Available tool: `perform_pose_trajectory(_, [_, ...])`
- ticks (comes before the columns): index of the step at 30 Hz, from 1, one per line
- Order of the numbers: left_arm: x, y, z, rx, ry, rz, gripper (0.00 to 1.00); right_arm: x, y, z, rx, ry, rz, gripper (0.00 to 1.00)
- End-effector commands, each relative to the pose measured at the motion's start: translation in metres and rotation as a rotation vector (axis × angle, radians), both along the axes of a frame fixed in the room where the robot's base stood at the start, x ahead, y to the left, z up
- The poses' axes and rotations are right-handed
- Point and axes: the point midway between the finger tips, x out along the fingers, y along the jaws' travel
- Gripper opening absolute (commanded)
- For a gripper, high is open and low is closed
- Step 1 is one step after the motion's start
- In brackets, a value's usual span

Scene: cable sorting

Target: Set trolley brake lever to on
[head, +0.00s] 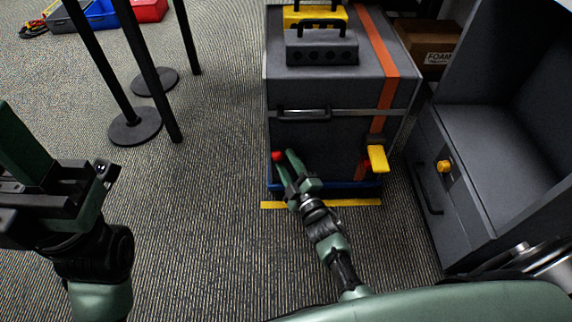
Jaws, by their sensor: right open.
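The trolley (341,92) is a dark grey case with an orange stripe, standing on a blue base. A red knob (278,156) shows low on its front, at the left. I cannot tell which of these is the brake lever. My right gripper (284,157) is open at the red knob, its fingertips close around or beside it; contact is unclear. My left gripper (58,180) is at the left edge, far from the trolley, partly cut off.
A grey toolbox (321,50) and a yellow one sit on the trolley. A grey cabinet (470,180) with a yellow knob stands close on the right. Black posts on round bases (135,126) stand at the left. Yellow floor tape (350,202) lies in front. Carpet between is clear.

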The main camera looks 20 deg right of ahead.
Motion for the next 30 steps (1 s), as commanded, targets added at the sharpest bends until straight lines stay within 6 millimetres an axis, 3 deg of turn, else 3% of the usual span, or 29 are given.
perform_pose_trajectory(11, [-0.0004,-0.0006,0.0024,0.002,-0.012,0.001,0.38,0.0096,0.0011,0.0002,0.000,0.001,0.001,0.42])
perform_pose_trajectory(16, [-0.0004,-0.0006,0.0024,0.002,-0.012,0.001,0.38,0.0094,0.0010,0.0001,0.000,0.001,0.001,0.00])
perform_pose_trajectory(30, [-0.0004,-0.0008,0.0024,0.002,-0.012,0.000,0.38,0.0094,0.0037,0.0012,0.001,-0.003,0.004,0.00])
